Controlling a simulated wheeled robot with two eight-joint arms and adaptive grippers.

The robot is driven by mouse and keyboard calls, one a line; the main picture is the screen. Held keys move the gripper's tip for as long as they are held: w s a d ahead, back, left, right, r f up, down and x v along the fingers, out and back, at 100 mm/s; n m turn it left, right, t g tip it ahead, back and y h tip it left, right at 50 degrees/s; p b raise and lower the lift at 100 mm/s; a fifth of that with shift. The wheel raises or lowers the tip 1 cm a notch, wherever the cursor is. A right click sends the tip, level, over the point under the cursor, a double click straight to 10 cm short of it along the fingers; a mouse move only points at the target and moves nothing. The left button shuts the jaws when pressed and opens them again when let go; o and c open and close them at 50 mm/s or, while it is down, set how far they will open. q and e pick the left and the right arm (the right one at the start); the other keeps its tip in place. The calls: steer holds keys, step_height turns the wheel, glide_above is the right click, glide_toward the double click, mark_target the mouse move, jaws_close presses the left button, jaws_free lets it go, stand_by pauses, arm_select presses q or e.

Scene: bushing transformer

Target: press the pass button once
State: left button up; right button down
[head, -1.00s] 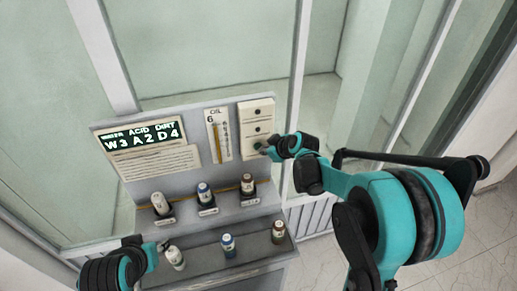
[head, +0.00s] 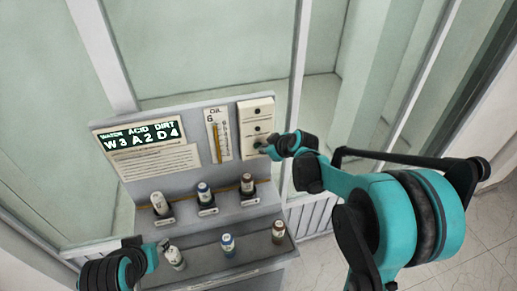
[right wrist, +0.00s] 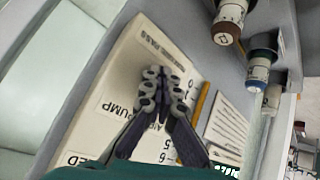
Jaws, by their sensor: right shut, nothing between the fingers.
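The cream button panel (head: 257,113) is at the right end of the grey upright board, with dark round spots in a column. My right gripper (head: 264,149) is shut and empty, with its tips at the panel's lower part. In the right wrist view, the right gripper (right wrist: 163,88) points at the cream panel (right wrist: 104,98), which bears printed labels, one reading "AIR PUMP". The fingers hide the middle of the panel, so I cannot see the pass button clearly or tell whether the tips touch it. My left gripper (head: 162,246) is low at the left, near a front bottle; its jaws are unclear.
A green display (head: 141,135) reads W3 A2 D4. An oil gauge (head: 218,134) stands left of the button panel. Several bottles stand on two shelves below, including a brown-capped one (head: 247,184) and a blue-capped one (head: 228,245). Glass walls surround the stand.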

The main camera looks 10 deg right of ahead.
steer(key=s, duration=0.6)
stand_by(0.5)
steer(key=shift+f, duration=0.1)
stand_by(0.5)
steer(key=s+f+m+g+h+b, duration=0.1)
steer(key=s+f+m+b, duration=0.3)
steer(key=s+f+b, duration=0.5)
steer(key=s+f+m+h+b, duration=0.2)
steer(key=s+f+m+b, duration=0.1)
steer(key=s+f+b, duration=0.6)
steer(key=s+a+b, duration=0.1)
steer(key=s+b, duration=0.2)
steer(key=s, duration=0.2)
steer(key=shift+s+f+m+g, duration=0.15)
steer(key=shift+f+m+g, duration=0.1)
steer(key=shift+m+g, duration=0.15)
